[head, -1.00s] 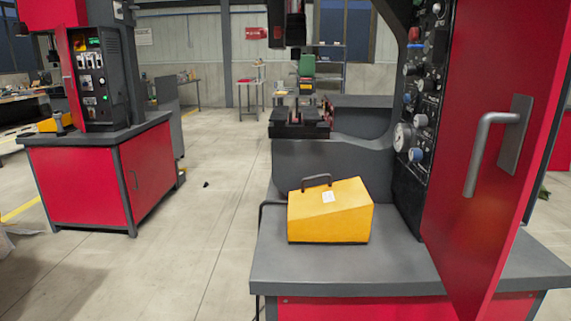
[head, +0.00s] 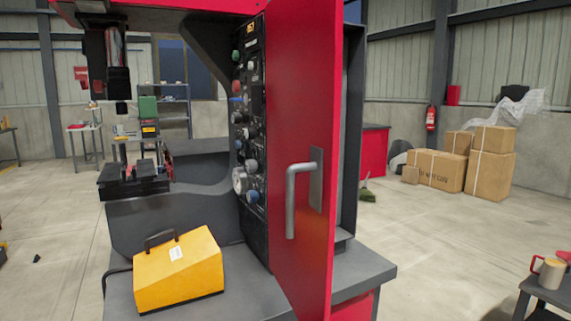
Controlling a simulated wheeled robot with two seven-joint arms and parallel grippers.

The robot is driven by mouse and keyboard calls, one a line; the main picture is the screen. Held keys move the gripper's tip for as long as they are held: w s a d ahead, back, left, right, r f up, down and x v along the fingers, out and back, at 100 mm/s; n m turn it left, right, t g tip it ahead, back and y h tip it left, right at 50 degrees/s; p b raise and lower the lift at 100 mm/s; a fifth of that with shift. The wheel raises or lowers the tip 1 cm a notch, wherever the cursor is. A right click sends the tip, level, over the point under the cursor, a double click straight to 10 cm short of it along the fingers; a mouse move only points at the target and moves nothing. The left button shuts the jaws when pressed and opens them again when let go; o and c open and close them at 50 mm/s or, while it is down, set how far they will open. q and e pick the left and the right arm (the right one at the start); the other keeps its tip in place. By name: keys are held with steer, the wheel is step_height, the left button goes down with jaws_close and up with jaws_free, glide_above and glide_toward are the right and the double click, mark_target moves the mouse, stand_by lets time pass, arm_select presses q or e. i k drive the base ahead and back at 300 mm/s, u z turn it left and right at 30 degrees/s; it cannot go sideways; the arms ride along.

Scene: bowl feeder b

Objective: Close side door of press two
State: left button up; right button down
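The red side door (head: 303,140) of the press stands open, swung out toward me. Its grey bar handle (head: 292,200) is on the face turned to the left, near the free edge. The press body (head: 168,218) is behind it, with a dark control panel (head: 250,130) of knobs and gauges to the left of the door. A dark frame (head: 350,120) shows behind the door at right. Neither of my grippers is in view.
A yellow box (head: 178,272) with a handle sits on the grey press table (head: 240,300). Cardboard boxes (head: 440,168) stand at the back right. A small table with a mug (head: 550,273) is at the lower right. The floor between is mostly clear.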

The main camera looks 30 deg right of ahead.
mark_target(302, 40)
steer(key=u, duration=0.25)
steer(key=i, duration=0.25)
steer(key=z, duration=1.55)
